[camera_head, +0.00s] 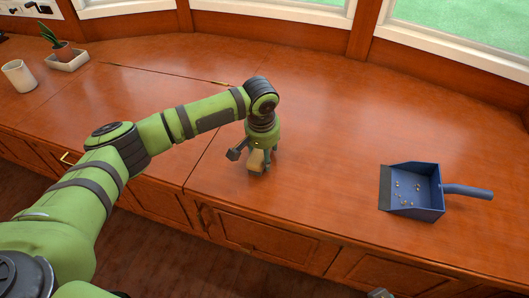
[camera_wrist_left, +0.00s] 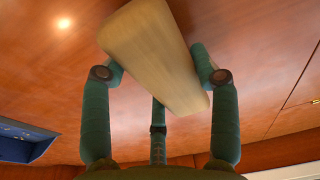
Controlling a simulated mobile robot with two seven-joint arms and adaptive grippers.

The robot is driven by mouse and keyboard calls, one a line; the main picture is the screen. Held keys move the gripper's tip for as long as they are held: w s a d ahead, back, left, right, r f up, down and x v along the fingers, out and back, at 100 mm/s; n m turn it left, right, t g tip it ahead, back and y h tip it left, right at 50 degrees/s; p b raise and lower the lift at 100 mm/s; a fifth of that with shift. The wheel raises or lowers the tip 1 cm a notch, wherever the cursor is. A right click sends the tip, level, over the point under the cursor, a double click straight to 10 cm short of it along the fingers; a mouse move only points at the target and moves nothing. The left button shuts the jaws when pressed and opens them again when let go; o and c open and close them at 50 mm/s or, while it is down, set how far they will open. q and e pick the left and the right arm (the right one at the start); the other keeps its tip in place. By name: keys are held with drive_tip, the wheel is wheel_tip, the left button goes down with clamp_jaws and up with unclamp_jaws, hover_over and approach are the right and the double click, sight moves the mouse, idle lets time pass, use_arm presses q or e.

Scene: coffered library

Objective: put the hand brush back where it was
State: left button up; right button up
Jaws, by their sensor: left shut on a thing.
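My left gripper (camera_head: 250,158) points down over the wooden counter, left of the dustpan, and is shut on the hand brush (camera_head: 256,162). In the left wrist view the brush (camera_wrist_left: 155,55) is a pale wooden block, tilted between the fingers. Its bristles are not visible, and I cannot tell if it touches the counter. A blue dustpan (camera_head: 429,208) with several small bits in it lies on the right of the counter. A small grey part at the bottom edge of the head view may belong to my right gripper (camera_head: 380,293); its fingers cannot be made out.
The counter (camera_head: 330,130) is bare between my left gripper and the dustpan, and behind them up to the windows. A white cup (camera_head: 18,76) and a potted plant (camera_head: 62,50) in a pale tray (camera_head: 68,63) stand at the far left. Cabinet fronts drop below the counter's front edge.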

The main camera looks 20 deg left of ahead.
sight(262, 154)
use_arm(q)
drive_tip(key=o, duration=1.6)
drive_tip(key=shift+f, duration=0.1)
use_arm(e)
drive_tip(key=shift+f, duration=0.25)
drive_tip(key=shift+f, duration=0.1)
use_arm(q)
drive_tip(key=shift+r, duration=0.45)
drive_tip(key=shift+s+r+p, duration=0.3)
drive_tip(key=shift+r+p, duration=0.25)
drive_tip(key=shift+r, duration=1.35)
drive_tip(key=shift+s+r+p, duration=0.3)
drive_tip(key=shift+r+p, duration=0.3)
drive_tip(key=shift+r, duration=1.25)
drive_tip(key=shift+s+r+p, duration=0.3)
drive_tip(key=shift+r+p, duration=0.25)
drive_tip(key=shift+r, duration=1.35)
use_arm(e)
wheel_tip(262, 154, down, 8)
drive_tip(key=shift+g, duration=0.3)
drive_tip(key=shift+s+a, duration=0.1)
